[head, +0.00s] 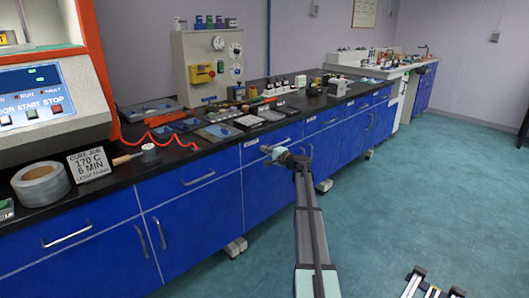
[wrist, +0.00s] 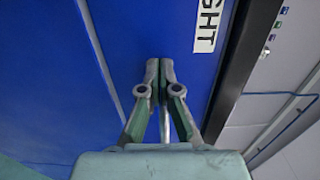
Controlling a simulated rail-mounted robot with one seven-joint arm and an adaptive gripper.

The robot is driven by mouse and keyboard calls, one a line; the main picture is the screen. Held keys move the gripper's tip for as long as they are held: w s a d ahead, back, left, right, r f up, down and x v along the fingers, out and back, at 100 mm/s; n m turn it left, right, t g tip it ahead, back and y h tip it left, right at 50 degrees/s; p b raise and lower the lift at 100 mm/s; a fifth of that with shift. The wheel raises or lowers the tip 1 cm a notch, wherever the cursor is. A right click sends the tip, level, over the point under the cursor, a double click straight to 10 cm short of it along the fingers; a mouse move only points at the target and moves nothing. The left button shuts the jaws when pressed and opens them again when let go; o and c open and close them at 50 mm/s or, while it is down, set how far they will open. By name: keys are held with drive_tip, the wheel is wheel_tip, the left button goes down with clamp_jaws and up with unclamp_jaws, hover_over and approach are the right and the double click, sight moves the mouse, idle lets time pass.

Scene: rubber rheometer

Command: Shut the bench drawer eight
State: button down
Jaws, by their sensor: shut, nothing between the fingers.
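The blue front of bench drawer eight (head: 258,153) is under the black worktop, behind my gripper in the head view. In the wrist view the blue front (wrist: 205,75) fills the middle, with a white label (wrist: 208,25) reading "GHT", its start cut off. My gripper (head: 267,150) is in front of this drawer. In the wrist view my gripper (wrist: 160,65) is shut and empty, its fingertips over the blue front; I cannot tell if they touch it. A silver bar, probably the handle (wrist: 165,127), shows between the fingers. How far the drawer stands out is unclear.
The black worktop (head: 205,150) runs above the drawers, with trays, bottles and a red cable on it. Neighbouring drawer fronts (head: 190,182) with bar handles lie on both sides. The green floor (head: 400,190) is open to the right.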

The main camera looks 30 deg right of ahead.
drive_tip(key=shift+w+r, duration=0.15)
drive_tip(key=shift+w, duration=0.15)
